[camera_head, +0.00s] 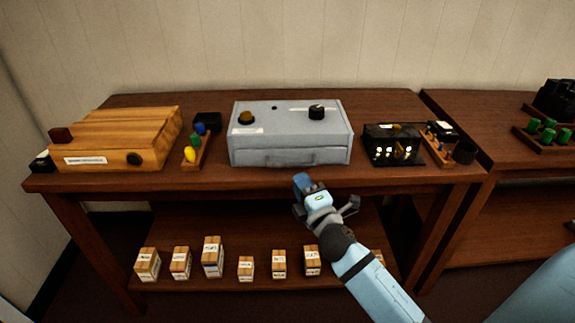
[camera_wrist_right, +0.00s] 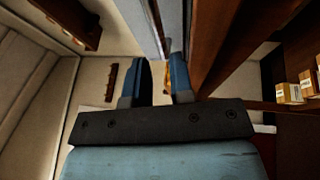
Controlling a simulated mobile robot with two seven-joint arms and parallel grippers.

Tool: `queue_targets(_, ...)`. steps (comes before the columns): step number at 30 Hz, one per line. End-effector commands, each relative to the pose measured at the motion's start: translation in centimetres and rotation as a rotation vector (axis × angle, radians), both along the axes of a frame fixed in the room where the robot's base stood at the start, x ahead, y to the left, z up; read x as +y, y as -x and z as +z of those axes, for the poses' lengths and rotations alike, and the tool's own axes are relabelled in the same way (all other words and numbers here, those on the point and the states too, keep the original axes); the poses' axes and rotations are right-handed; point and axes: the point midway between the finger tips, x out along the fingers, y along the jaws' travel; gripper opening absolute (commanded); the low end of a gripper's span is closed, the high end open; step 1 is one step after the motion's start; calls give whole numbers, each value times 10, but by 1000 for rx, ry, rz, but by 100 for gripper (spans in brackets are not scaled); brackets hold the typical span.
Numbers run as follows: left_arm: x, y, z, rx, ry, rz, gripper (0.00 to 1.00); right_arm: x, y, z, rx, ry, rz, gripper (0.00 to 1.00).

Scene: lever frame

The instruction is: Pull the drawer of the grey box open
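The grey box (camera_head: 272,127) stands on the table top, with a brass-coloured knob at its left and a black knob at its right. Its drawer (camera_head: 250,157) at the front looks shut, with a grey handle (camera_head: 291,160) across the middle. My right gripper (camera_head: 303,182) is in front of the drawer, near the table's front edge, just below the handle in the picture. In the right wrist view its two blue fingers (camera_wrist_right: 163,72) are apart with nothing held between them. A strip of the grey box (camera_wrist_right: 150,28) shows beyond the fingertips. My left gripper is not in view.
A wooden box (camera_head: 120,135) and a rack of coloured pegs (camera_head: 197,145) stand left of the grey box. A black box with lights (camera_head: 393,145) stands to its right. Several small labelled blocks (camera_head: 213,257) stand on the lower shelf. A second table (camera_head: 500,140) adjoins at right.

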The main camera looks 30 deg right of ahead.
Motion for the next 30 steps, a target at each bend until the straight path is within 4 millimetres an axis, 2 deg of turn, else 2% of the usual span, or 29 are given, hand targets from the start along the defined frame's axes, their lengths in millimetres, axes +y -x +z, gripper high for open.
queue_targets(1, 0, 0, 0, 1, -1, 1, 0, -2, -12, 4, -3, 1, 0, 22)
queue_targets(6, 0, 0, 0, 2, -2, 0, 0, -7, -43, 8, -1, -1, 0, 22)
queue_targets(12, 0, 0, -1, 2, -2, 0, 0, -10, -63, 10, 1, -1, 0, 22)
queue_targets(23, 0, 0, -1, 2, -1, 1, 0, -10, -68, 11, 2, -2, 0, 22)
queue_targets(26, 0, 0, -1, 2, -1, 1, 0, -10, -68, 11, 1, -2, 0, 1)
queue_targets(30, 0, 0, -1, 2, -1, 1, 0, -10, -68, 11, 2, -2, 0, 0)
